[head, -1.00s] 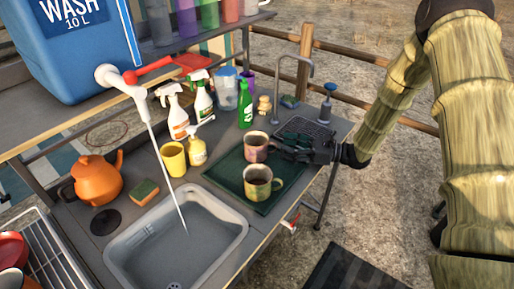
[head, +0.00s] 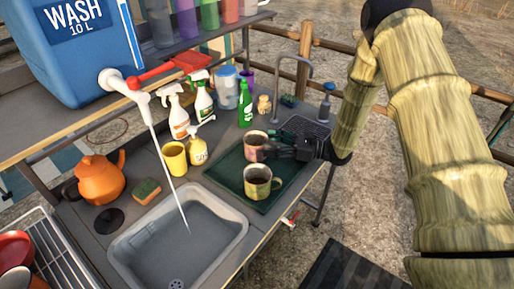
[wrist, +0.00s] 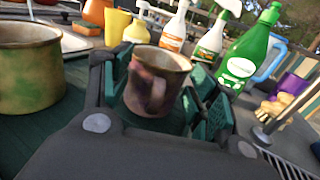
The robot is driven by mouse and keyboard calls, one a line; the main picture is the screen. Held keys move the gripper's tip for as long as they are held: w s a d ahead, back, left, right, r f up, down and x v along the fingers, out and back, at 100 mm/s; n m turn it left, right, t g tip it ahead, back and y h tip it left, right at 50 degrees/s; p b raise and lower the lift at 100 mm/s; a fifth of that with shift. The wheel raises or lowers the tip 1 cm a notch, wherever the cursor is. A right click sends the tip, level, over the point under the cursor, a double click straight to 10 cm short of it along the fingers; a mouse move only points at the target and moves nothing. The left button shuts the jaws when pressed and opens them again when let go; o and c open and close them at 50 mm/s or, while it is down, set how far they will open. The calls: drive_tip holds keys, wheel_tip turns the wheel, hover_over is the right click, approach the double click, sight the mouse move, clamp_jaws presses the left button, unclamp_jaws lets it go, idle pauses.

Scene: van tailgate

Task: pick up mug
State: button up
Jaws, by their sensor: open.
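A pinkish-brown mug (head: 254,139) stands upright toward the back of the dark green mat (head: 226,173). A second mug, olive green (head: 258,184), stands upright in front of it on the same mat. My gripper (head: 268,150) is low over the mat at the right side of the pinkish mug. In the wrist view, the pinkish mug (wrist: 157,80) sits between the open green-padded fingers of my gripper (wrist: 160,95), its handle side facing the camera. I cannot tell whether the pads touch it. The olive mug (wrist: 28,75) stands outside the left finger.
Spray bottles (head: 178,116), a green bottle (head: 245,105) and a yellow cup (head: 174,157) stand behind and left of the mat. A sink (head: 180,240) lies front left. A tall tap (head: 308,75) and a drain rack (head: 303,127) are behind my gripper.

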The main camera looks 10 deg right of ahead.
clamp_jaws()
drive_tip(key=shift+r, duration=0.1)
idle(0.3)
